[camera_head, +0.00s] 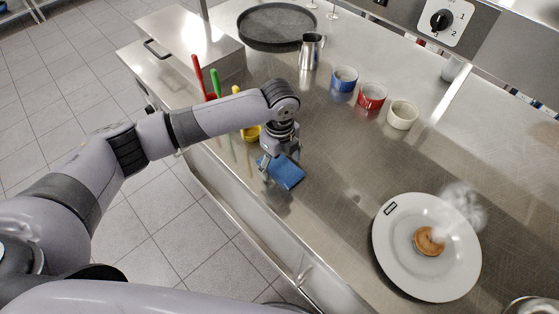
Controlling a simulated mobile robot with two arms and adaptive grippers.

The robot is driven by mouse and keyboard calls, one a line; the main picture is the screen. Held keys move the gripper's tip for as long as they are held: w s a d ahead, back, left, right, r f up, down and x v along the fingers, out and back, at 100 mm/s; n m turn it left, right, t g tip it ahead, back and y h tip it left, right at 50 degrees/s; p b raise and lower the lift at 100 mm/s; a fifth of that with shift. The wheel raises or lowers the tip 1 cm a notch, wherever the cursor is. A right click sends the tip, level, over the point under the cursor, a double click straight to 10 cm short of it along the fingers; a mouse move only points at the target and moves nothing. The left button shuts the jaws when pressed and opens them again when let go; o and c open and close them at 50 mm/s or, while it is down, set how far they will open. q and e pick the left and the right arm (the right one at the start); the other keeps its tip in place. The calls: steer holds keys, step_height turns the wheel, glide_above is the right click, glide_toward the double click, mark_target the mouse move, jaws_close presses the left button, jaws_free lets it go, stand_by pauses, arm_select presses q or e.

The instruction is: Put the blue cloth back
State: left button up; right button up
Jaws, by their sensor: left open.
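The blue cloth (287,173) lies as a small folded rectangle on the steel counter, close to its front edge. My left gripper (267,170) points down at the cloth's left end, with its fingers at or just above it. Its jaws are open. I cannot tell whether the fingers touch the cloth. My right gripper is not in view.
Tools with red, green and yellow handles (214,82) stand behind my left arm. Blue, red and cream bowls (403,115), a metal jug (309,52) and a dark round tray (277,22) stand farther back. A white plate (395,262) with steaming food (428,242) is at right.

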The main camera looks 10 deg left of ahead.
mark_target(280, 165)
arm_select(q)
step_height(280, 165, up, 12)
steer(key=b, duration=0.2)
steer(key=shift+r+b, duration=0.15)
steer(key=shift+b, duration=0.2)
